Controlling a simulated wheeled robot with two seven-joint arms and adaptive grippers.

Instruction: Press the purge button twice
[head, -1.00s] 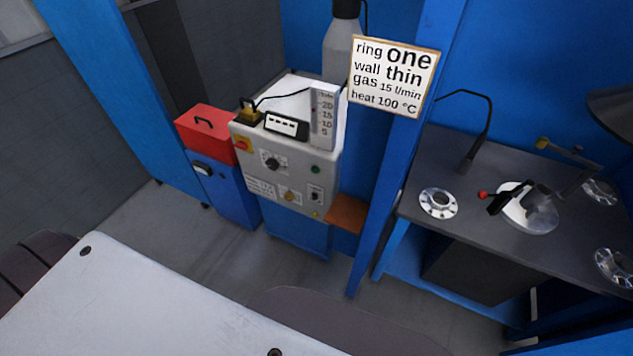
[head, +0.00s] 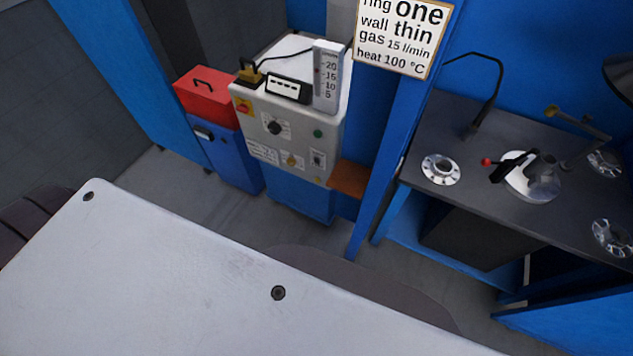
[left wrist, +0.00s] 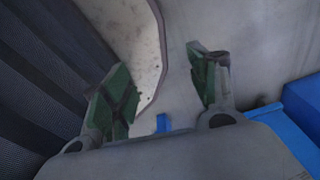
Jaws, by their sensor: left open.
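The grey control cabinet (head: 255,135) stands at the back, left of centre in the head view. The labels are too small to read, so I cannot tell which is the purge button. My left gripper (left wrist: 162,88) shows only in the left wrist view, with its green-padded fingers apart and nothing between them, away from the panel. My right gripper is not in view.
A flow gauge (head: 327,77) stands on the cabinet. A red box (head: 205,93) sits on a blue unit to its left. A sign (head: 403,38) hangs on a blue post to its right. A dark bench (head: 475,182) with metal flanges stands right. Grey floor lies before the cabinet.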

